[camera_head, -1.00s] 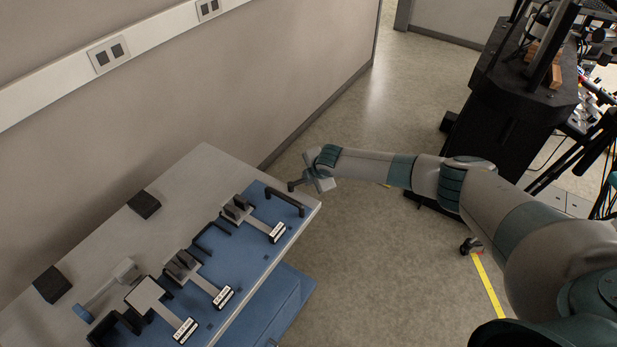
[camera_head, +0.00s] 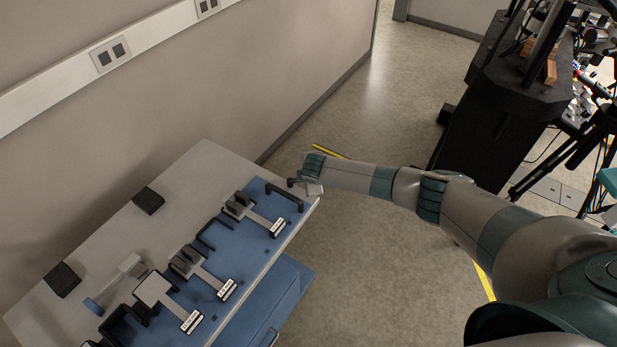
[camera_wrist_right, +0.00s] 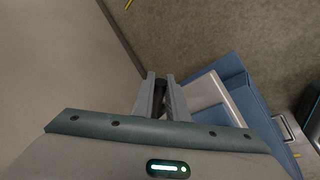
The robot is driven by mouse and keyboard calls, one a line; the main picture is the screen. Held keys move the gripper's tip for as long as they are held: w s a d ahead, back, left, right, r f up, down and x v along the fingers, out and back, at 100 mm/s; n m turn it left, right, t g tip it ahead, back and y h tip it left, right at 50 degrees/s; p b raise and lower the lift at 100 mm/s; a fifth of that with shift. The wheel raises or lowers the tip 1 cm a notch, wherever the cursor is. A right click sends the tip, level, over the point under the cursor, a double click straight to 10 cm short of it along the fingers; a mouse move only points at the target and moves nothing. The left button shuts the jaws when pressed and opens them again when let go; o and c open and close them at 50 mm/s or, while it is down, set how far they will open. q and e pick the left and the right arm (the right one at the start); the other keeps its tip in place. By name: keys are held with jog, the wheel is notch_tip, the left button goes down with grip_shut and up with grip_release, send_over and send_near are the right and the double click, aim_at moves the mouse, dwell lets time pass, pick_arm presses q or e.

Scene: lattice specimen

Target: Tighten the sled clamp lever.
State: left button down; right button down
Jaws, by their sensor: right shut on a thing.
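My right gripper (camera_head: 307,188) is at the far right corner of the grey bench, beside the black handle on the blue board. A small dark lever-like part (camera_head: 292,182) sticks out to the left of its fingers. In the right wrist view the two grey fingers (camera_wrist_right: 158,80) are shut on a dark piece (camera_wrist_right: 160,98), which I take to be the clamp lever. The fingers and wrist hide most of it, and I cannot tell its angle. My left gripper is out of view.
A wall (camera_head: 270,90) runs behind. A black equipment stand (camera_head: 490,125) is at right. The floor between is clear.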

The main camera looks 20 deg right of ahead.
jog(key=shift+s+a+r+m+p, duration=0.2)
jog(key=shift+s+m+p, duration=0.1)
jog(key=shift+m, duration=0.1)
jog(key=shift+s+a+f+m+h, duration=0.1)
jog(key=shift+s+m+h, duration=0.15)
jog(key=shift+m+h, duration=0.25)
jog(key=shift+s+a+f+m+h, duration=0.1)
jog(key=shift+s+m+h, duration=0.15)
jog(key=shift+m, duration=0.45)
